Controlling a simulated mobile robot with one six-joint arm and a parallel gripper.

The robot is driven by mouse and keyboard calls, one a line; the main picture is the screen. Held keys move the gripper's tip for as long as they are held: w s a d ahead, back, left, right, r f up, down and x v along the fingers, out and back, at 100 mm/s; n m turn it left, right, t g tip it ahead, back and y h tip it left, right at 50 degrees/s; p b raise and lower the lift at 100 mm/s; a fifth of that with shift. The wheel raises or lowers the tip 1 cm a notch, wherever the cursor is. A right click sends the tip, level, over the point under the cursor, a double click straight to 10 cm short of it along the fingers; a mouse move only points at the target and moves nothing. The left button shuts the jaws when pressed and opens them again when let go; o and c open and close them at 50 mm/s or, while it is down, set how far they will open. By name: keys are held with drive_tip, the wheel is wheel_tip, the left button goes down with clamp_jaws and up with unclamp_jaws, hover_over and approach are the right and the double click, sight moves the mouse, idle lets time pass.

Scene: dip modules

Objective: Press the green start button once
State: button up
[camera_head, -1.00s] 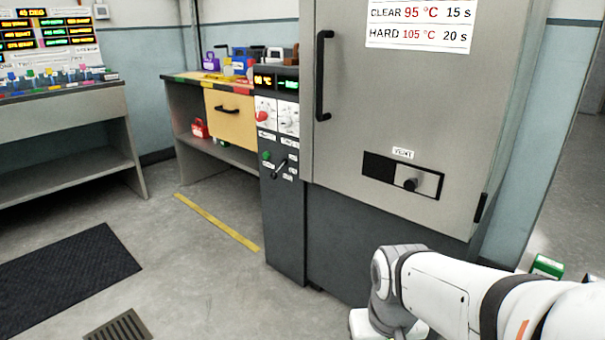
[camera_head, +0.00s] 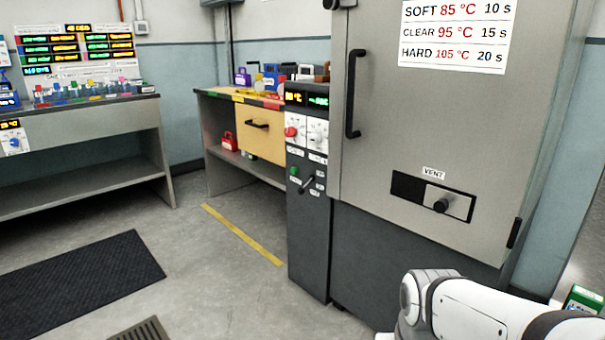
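The green button (camera_head: 294,171) is small and round. It sits on the dark lower part of the narrow control panel (camera_head: 308,235), at the left of the big grey oven cabinet. A black lever (camera_head: 306,186) is just right of and below it. A red knob (camera_head: 290,132) and a white dial (camera_head: 318,132) are above, under a small lit display (camera_head: 306,99). The labels near the button are too small to read. My white arm enters at the lower right, in front of the cabinet's base. My gripper is not in view.
The cabinet door has a black handle (camera_head: 355,95) and a vent slider (camera_head: 441,205). A wooden-drawer bench (camera_head: 265,142) stands left of the panel, and a grey bench (camera_head: 85,184) farther left. The floor before the panel is clear, with a black mat (camera_head: 80,283) at left.

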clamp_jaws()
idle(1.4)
